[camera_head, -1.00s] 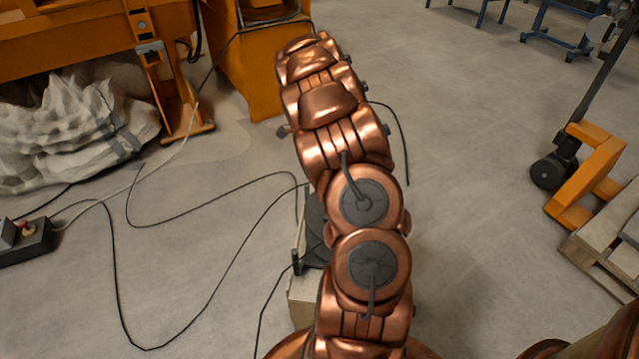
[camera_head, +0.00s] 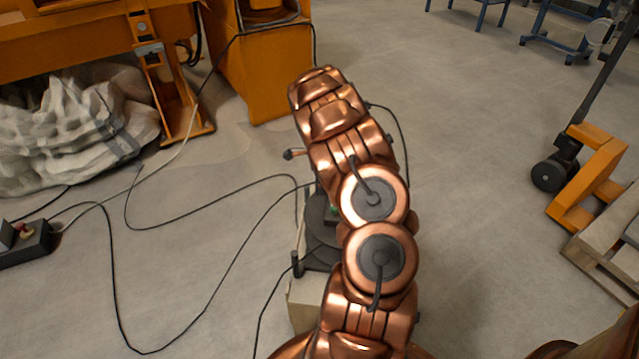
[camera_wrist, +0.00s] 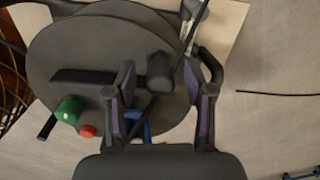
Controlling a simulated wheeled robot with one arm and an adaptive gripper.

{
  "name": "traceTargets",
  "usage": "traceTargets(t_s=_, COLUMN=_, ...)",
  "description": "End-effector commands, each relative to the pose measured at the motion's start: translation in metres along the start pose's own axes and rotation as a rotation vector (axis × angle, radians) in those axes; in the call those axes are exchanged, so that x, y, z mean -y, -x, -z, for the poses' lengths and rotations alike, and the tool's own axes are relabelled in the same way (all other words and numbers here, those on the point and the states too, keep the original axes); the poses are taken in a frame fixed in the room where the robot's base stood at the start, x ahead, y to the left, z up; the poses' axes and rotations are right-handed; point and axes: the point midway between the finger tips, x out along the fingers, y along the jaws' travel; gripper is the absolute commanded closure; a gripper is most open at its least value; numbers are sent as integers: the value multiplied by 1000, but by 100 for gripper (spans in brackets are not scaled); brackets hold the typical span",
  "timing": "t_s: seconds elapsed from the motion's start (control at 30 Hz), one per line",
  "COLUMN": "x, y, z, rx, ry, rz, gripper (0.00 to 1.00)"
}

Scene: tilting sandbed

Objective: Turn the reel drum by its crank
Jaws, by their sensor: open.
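The reel drum (camera_wrist: 75,45) is a round dark grey disc filling the upper left of the wrist view. Its crank arm (camera_wrist: 85,76) lies across the disc as a dark bar and ends at the right in a thick dark handle (camera_wrist: 160,72). My gripper (camera_wrist: 166,84) is open, with the handle between its fingertips in the picture, closer to the left finger. I cannot tell the depth or whether they touch. In the head view the drum (camera_head: 321,222) is mostly hidden by my copper arm, and my gripper is hidden.
A green knob (camera_wrist: 69,109) and a red one (camera_wrist: 87,131) sit by the drum's lower left edge. Cables (camera_head: 200,215) lie on the floor at left. An orange machine (camera_head: 258,70) stands behind; an orange pallet jack (camera_head: 590,180) stands right.

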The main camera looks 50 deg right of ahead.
Motion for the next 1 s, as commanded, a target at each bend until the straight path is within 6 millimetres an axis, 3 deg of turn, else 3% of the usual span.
traceTargets(t_s=0.27, x=0, y=-2, z=0, rx=0, ry=-1, rz=1, gripper=49)
traceTargets(t_s=0.73, x=0, y=-2, z=0, rx=0, ry=0, rz=1, gripper=98)
traceTargets(t_s=1.0, x=0, y=-2, z=0, rx=0, ry=0, rz=1, gripper=100)
